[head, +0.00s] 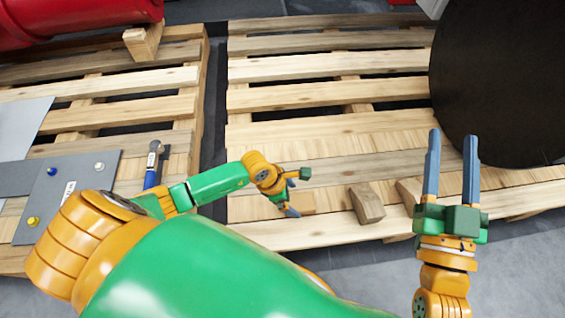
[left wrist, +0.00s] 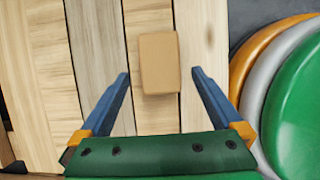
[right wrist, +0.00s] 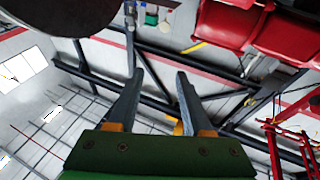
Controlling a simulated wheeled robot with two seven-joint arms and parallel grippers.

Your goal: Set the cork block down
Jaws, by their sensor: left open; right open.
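The cork block (head: 302,203) is a small tan block beside my left gripper in the head view. In the left wrist view the cork block (left wrist: 159,62) lies flat on the pallet planks, across a gap between planks. My left gripper (head: 291,198) points down at it, open, with its fingertips to either side of the block's near part and a gap showing on both sides. My right gripper (head: 452,136) is open and empty, raised at the right of the head view; the right wrist view shows only the hall beyond its fingers.
A wooden block (head: 367,203) stands right of the cork block on the wooden pallet (head: 330,95). A black disc (head: 510,80) is at the right. On the left are a hammer-like tool (head: 152,166), a grey plate (head: 60,190) and a red cylinder (head: 80,15).

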